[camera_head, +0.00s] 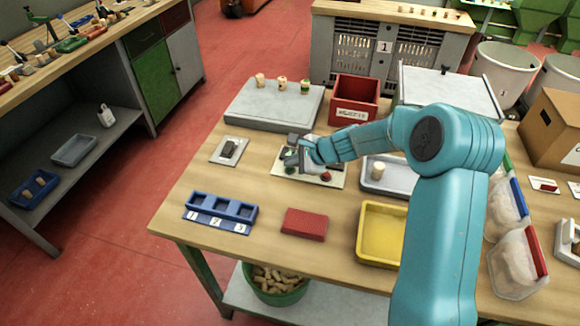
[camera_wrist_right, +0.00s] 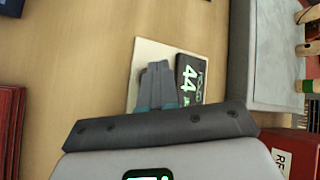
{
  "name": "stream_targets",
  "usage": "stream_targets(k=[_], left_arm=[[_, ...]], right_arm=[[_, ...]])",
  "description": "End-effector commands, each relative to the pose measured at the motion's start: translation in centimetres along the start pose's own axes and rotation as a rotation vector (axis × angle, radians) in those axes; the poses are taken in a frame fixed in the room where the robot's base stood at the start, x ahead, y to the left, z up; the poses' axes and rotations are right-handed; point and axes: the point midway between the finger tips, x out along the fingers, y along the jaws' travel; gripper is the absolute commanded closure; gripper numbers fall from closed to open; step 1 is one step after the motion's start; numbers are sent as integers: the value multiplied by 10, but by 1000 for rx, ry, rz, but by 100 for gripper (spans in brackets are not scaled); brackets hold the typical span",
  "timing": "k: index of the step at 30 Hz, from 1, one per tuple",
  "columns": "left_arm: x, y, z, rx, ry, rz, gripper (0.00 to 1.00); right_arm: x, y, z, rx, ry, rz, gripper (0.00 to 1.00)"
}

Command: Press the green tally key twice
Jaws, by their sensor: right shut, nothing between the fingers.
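The tally counter is a cream plate (camera_head: 338,180) on the wooden table, with a red key (camera_head: 326,177) at its front right and a small green key (camera_head: 289,170) at its front left, partly covered by my gripper. My right gripper (camera_head: 294,159) is shut and empty, over the left part of the plate. In the right wrist view the shut fingers (camera_wrist_right: 158,70) lie over the cream plate (camera_wrist_right: 145,52), beside a dark display (camera_wrist_right: 190,80) with green digits that look like 44. The keys are hidden there, and I cannot tell whether the fingertips touch the green key.
A grey slab (camera_head: 250,112) with several stoppers and a red bin (camera_head: 355,98) stand behind. A grey switch plate (camera_head: 229,151) is left, a grey tray (camera_head: 375,187) with a cork right. A blue three-slot holder (camera_head: 220,210), red block (camera_head: 305,224) and yellow tray (camera_head: 378,250) are in front.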

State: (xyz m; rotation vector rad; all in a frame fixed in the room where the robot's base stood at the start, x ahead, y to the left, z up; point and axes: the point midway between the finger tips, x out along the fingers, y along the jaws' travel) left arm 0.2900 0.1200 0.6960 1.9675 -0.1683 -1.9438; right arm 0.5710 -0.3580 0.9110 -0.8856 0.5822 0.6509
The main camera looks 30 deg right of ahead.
Motion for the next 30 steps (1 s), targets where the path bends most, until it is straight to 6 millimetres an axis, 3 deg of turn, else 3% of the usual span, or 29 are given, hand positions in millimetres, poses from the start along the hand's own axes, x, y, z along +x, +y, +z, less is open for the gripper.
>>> stream_targets(k=[25,30], left_arm=[[-14,5,0,0,0,0,44],[-25,9,0,0,0,0,44]], right_arm=[[-13,-9,9,0,0,1,100],[-22,-15,16,0,0,0,100]])
